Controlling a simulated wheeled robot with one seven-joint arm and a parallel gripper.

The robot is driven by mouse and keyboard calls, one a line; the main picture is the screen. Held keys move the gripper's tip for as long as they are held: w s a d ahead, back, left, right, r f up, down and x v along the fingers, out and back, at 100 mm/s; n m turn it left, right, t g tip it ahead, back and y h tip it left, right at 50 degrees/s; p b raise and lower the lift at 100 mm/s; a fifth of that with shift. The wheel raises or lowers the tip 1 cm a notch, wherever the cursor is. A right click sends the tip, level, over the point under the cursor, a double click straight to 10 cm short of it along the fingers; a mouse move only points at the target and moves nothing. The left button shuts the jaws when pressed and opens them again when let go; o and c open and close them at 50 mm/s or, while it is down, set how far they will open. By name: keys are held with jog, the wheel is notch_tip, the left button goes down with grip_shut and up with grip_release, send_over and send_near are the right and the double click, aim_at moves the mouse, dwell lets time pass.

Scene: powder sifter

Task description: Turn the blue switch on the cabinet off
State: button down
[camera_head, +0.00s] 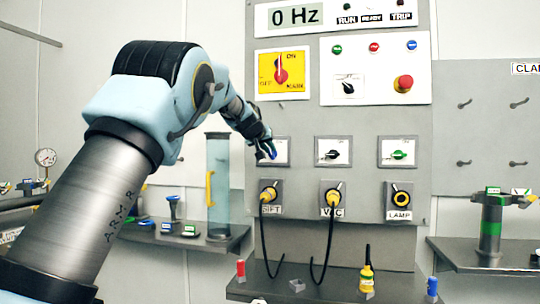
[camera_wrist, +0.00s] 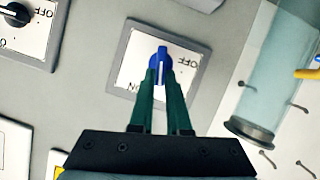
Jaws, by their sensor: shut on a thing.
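The blue switch (camera_wrist: 161,62) is a small rotary knob with a white pointer line on a white plate in a grey frame (camera_wrist: 121,48). The plate carries OFF and ON lettering. In the wrist view the line runs along the fingers. In the head view the blue switch (camera_head: 272,154) is at the left of the row of three switches on the grey cabinet (camera_head: 300,120), partly hidden by my gripper. My gripper (camera_wrist: 161,76) is shut on the blue knob, with its green fingers on either side of it. It also shows in the head view (camera_head: 268,148).
To the right are a black switch (camera_head: 333,155) and a green switch (camera_head: 398,155). Below hang plugs with black cables (camera_head: 268,193). A clear cylinder (camera_head: 218,180) stands close left of the cabinet. A red emergency button (camera_head: 404,83) is higher up.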

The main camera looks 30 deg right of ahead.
jog(key=shift+w+a+f+n+g+h+b, duration=0.35)
jog(key=shift+n+h+b, duration=0.7)
jog(key=shift+n+b, duration=1.25)
jog(key=shift+w+a+f+n+g+h+b, duration=0.1)
jog(key=shift+f+n+h+b, duration=0.4)
jog(key=shift+n+h+b, duration=1.65)
jog(key=shift+w+a+f+n+g+y+b, duration=0.1)
jog(key=shift+w+a+f+n+g+b, duration=0.25)
jog(key=shift+n+b, duration=2.05)
jog(key=m+b, duration=0.2)
jog(key=shift+s+d+b, duration=0.1)
jog(key=shift+s+b, duration=0.05)
jog(key=shift+b, duration=0.15)
jog(key=c, duration=0.9)
grip_release()
jog(key=shift+b+v, duration=2.65)
jog(key=shift+v, duration=2.7)
